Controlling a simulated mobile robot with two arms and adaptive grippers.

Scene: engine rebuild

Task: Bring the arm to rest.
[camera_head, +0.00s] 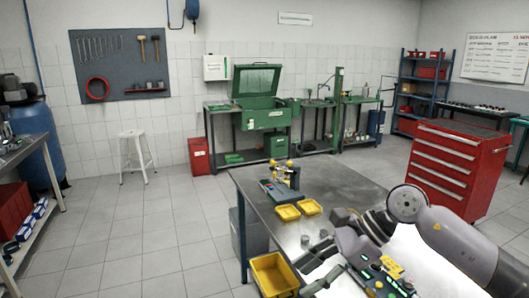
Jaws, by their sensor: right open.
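My right arm comes in from the lower right and bends over the near right corner of the metal workbench (330,186). My right gripper (317,262) is at the bench's near edge, partly crowded by dark parts around it. It is open, and I see nothing held in it. My left gripper is not in view.
On the bench are two yellow trays (288,213) and a blue-based fixture (281,190) with yellow knobs. A yellow bin (273,274) hangs low at the bench's front. A red tool cabinet (455,168) stands behind my right arm. The floor at left is clear around a white stool (134,155).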

